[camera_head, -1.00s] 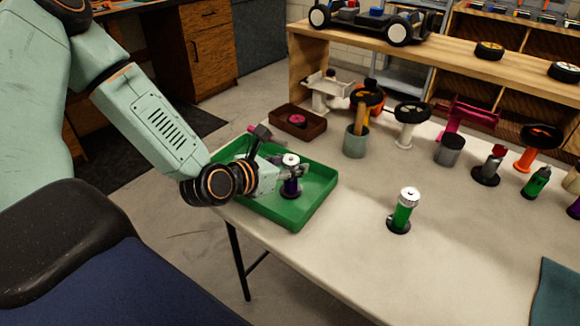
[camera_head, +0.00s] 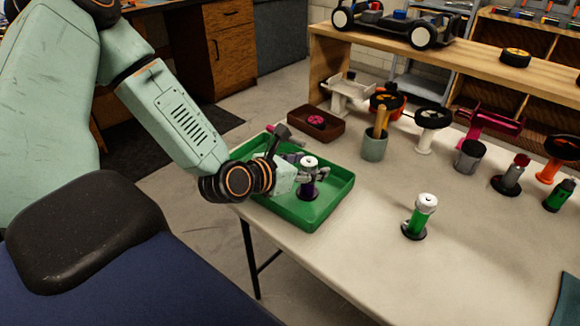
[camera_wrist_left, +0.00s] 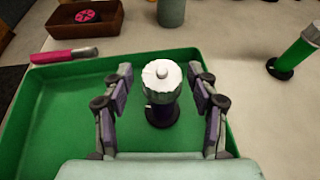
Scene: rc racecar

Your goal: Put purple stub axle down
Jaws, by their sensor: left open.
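The purple stub axle (camera_head: 308,185) stands upright in the green tray (camera_head: 335,205), on a dark round base with a silver cap on top. In the left wrist view the stub axle (camera_wrist_left: 162,92) is between the two fingers, with a gap on each side. My left gripper (camera_wrist_left: 161,95) is open around it and also shows in the head view (camera_head: 309,177), low in the tray. My right gripper is not in view.
A green stub axle (camera_head: 422,215) stands on the table to the right. A brown box (camera_head: 315,124), a grey cup with sticks (camera_head: 374,145) and a pink-handled tool (camera_wrist_left: 65,56) are near the tray.

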